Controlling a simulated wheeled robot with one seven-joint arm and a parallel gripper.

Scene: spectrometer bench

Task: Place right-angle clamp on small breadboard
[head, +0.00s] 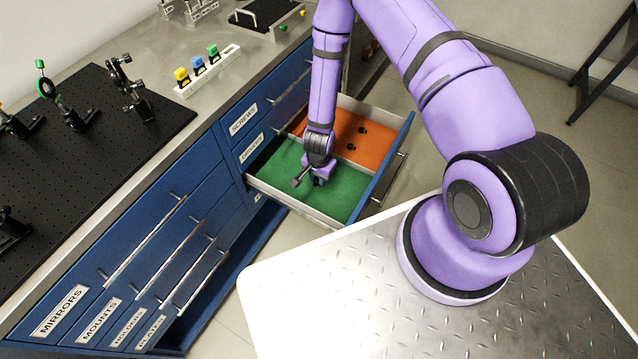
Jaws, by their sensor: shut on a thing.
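My gripper (318,179) reaches down into the open drawer, over its green-lined compartment (346,196). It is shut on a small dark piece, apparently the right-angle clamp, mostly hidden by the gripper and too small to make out. Whether the piece touches the drawer floor I cannot tell. A small black board (268,12), which looks like the small breadboard, lies on the bench top at the upper edge of the head view. A much larger black breadboard (75,150) lies at the left.
The orange-lined compartment (378,147) holds small black pieces (362,130). The drawer's walls (388,175) surround my gripper. A white holder (208,72) with yellow, blue and green items stands on the bench between the boards. Optical mounts (128,88) stand on the large breadboard.

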